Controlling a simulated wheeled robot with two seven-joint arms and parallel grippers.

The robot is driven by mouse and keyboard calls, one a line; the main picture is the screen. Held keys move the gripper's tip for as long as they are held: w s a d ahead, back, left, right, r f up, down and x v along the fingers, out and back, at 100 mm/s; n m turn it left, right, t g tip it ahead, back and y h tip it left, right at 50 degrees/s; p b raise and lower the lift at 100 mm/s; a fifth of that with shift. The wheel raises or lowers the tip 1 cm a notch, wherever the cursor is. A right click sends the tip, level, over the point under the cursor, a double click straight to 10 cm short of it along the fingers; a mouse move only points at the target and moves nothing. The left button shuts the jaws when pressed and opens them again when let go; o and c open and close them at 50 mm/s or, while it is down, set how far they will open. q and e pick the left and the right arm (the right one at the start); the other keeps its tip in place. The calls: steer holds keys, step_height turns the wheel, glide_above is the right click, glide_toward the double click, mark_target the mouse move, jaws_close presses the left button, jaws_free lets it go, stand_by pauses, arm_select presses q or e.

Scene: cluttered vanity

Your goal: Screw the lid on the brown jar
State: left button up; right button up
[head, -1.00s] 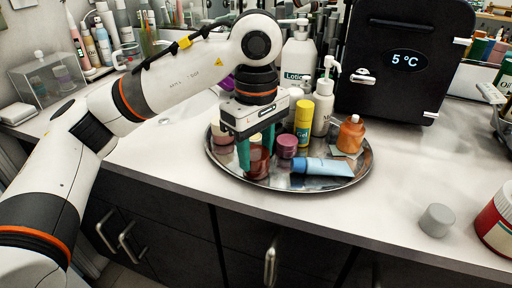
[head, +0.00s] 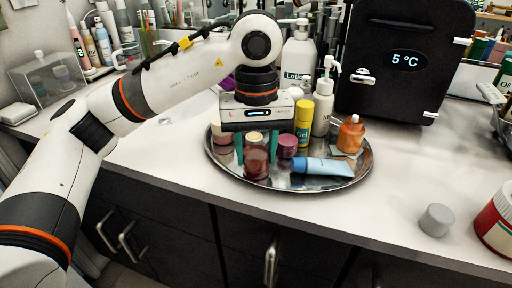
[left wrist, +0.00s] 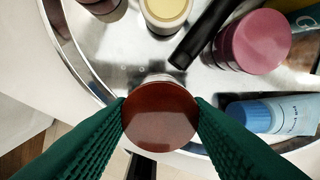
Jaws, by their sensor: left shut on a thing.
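The brown jar (head: 257,165) stands upright at the front left of the round metal tray (head: 320,184). My left gripper (head: 256,158) points down over it, its two green fingers on either side of the jar's top. In the left wrist view, a round brown lid (left wrist: 160,117) lies between the green fingertips (left wrist: 161,112), which touch it on both sides. The lid sits over the jar, but I cannot tell how tightly it is seated. Most of the jar's body is hidden under the lid in the wrist view. My right gripper is not in view.
Close by on the tray are a pink jar (head: 287,148), a blue tube (head: 323,166), a yellow gel bottle (head: 303,124), a white pump bottle (head: 323,108) and an orange bottle (head: 350,135).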

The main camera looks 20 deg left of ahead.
arm_select(q)
steer(key=shift+m, duration=0.7)
steer(key=shift+f, duration=0.1)
steer(key=shift+m, duration=0.3)
steer(key=o, duration=1.6)
